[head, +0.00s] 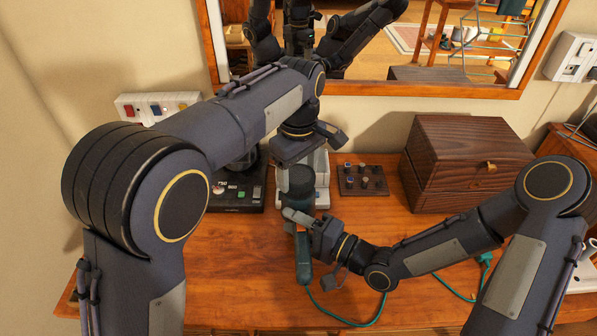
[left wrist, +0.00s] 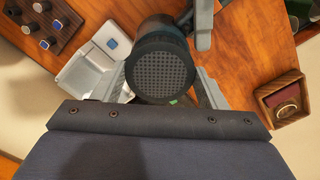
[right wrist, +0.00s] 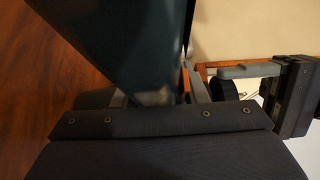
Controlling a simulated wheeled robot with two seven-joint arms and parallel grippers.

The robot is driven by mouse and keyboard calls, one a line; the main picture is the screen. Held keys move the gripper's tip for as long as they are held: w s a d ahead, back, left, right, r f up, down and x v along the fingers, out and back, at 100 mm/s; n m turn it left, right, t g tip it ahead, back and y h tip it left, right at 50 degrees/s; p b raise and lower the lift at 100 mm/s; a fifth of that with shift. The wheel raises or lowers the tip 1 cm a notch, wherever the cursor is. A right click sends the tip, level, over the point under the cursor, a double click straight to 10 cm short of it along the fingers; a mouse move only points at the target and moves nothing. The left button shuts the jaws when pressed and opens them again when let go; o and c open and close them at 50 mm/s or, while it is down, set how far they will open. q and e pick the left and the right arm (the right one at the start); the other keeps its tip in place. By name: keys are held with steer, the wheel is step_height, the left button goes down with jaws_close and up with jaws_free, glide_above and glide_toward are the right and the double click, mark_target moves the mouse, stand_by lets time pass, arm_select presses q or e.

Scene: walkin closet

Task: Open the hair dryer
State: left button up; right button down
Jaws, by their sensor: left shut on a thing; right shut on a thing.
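The hair dryer (head: 298,183) is dark green with a round black grille, and stands over the middle of the wooden table. My left gripper (head: 299,162) comes from above and is shut on its barrel. In the left wrist view the round grille (left wrist: 160,72) sits between both fingers. My right gripper (head: 298,222) is shut on the handle (head: 303,262), which hangs down toward the table front. The handle fills the upper part of the right wrist view (right wrist: 120,40). My left gripper hides part of the barrel in the head view.
A white-grey stand (head: 319,172) is right behind the dryer. A small board with knobs (head: 362,181) and a brown wooden box (head: 462,165) stand to the right. A black tray (head: 235,195) is on the left. A green cord (head: 345,322) curves across the front. A mirror (head: 400,50) hangs behind.

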mark_target(299, 175)
arm_select(q)
steer(key=shift+r, duration=0.1)
arm_select(e)
steer(key=shift+r, duration=0.1)
arm_select(q)
steer(key=shift+r, duration=1.9)
arm_select(e)
steer(key=c, duration=0.8)
jaws_free()
steer(key=shift+o, duration=0.2)
